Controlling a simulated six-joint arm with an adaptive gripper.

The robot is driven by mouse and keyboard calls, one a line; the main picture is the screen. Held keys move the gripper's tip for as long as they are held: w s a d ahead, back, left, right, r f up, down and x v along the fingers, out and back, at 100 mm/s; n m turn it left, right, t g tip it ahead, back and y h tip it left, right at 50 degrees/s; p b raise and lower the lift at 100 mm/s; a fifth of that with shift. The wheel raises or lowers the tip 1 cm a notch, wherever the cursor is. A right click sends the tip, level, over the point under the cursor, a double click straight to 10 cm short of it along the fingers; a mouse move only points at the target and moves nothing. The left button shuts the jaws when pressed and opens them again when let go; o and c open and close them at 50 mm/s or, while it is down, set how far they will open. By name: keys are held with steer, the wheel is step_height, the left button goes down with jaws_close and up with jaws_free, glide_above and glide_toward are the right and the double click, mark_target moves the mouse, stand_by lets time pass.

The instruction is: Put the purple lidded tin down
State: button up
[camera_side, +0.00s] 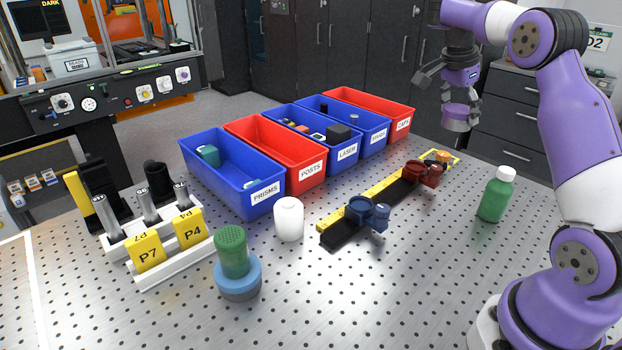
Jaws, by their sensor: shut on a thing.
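The purple lidded tin (456,124) hangs under my gripper (459,100) at the upper right, in front of the grey cabinets. My gripper points down and is shut on the tin's upper part. The tin looks roughly upright and is held clear of the perforated metal table (400,275), above its far right side. The exact finger contact is too small to make out.
A rail with blue (367,214) and dark red (421,174) mounts lies mid-table. A green bottle (493,200) stands right. Labelled bins (232,173) line the back. A white jar (289,219), green shaker (232,252) and yellow-tagged rack (150,255) stand left.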

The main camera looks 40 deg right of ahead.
steer(key=shift+s+d+m, duration=0.3)
steer(key=shift+s+d, duration=0.2)
steer(key=shift+s, duration=0.2)
steer(key=shift+w+a+f, duration=0.1)
steer(key=shift+w+f, duration=0.05)
steer(key=shift+f, duration=1.05)
steer(key=s+d+f, duration=0.2)
steer(key=d+f, duration=0.1)
steer(key=s+d+f, duration=0.1)
steer(key=d+f, duration=0.2)
steer(key=s+d+f, duration=0.2)
steer(key=d+f, duration=0.1)
steer(key=d, duration=0.1)
steer(key=shift+s+f, duration=0.3)
steer(key=shift+s, duration=0.05)
steer(key=shift+f, duration=2)
steer(key=shift+f, duration=0.1)
steer(key=o, duration=1.1)
steer(key=shift+c, duration=0.2)
